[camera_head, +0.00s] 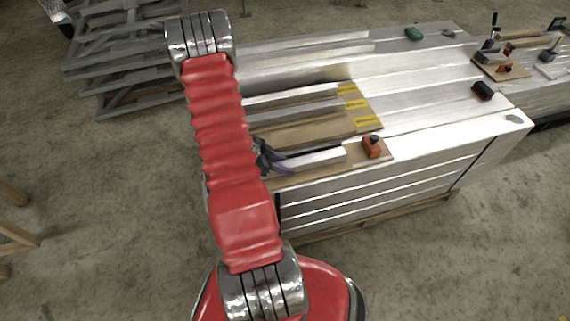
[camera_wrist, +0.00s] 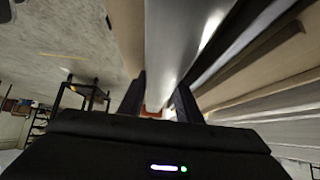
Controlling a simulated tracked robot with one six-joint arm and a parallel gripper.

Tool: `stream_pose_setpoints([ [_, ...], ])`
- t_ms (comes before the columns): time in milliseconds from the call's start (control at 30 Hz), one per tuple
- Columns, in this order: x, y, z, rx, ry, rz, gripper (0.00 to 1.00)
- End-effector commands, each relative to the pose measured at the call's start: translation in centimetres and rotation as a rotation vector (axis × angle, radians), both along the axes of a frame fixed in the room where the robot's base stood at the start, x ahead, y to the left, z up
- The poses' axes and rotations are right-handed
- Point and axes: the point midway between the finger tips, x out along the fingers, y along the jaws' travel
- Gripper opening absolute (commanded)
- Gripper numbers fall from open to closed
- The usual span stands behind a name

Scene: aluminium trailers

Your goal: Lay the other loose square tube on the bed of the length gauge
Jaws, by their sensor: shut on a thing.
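My gripper (camera_head: 272,159) is shut on a bright square tube (camera_head: 315,160) near the front edge of the workbench. In the wrist view, the dark fingers (camera_wrist: 158,103) stand on either side of the tube (camera_wrist: 172,45), which runs lengthwise between them. The tube lies along the narrow wooden bed of the length gauge (camera_head: 352,166), its right end short of the orange stop block (camera_head: 372,147). I cannot tell whether it touches the bed or hangs just above it. My red arm hides the left part of the bench.
Behind the gauge is a wooden board (camera_head: 315,134) with yellow labels (camera_head: 355,104) and pale tubes (camera_head: 300,96) in the farther rows. A black block (camera_head: 482,90) and a green item (camera_head: 414,33) lie on the bench. Clamps on a small board (camera_head: 500,68) stand at right.

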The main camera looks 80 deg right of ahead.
Motion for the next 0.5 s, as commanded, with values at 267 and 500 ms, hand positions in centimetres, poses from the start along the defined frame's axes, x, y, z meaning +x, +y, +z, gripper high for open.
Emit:
stream_pose_setpoints([
  [267,0.02,0.01,-0.02,0.001,0.0,0.001,0.49],
  [500,0.04,0.01,0.01,0.001,0.0,0.001,0.5],
])
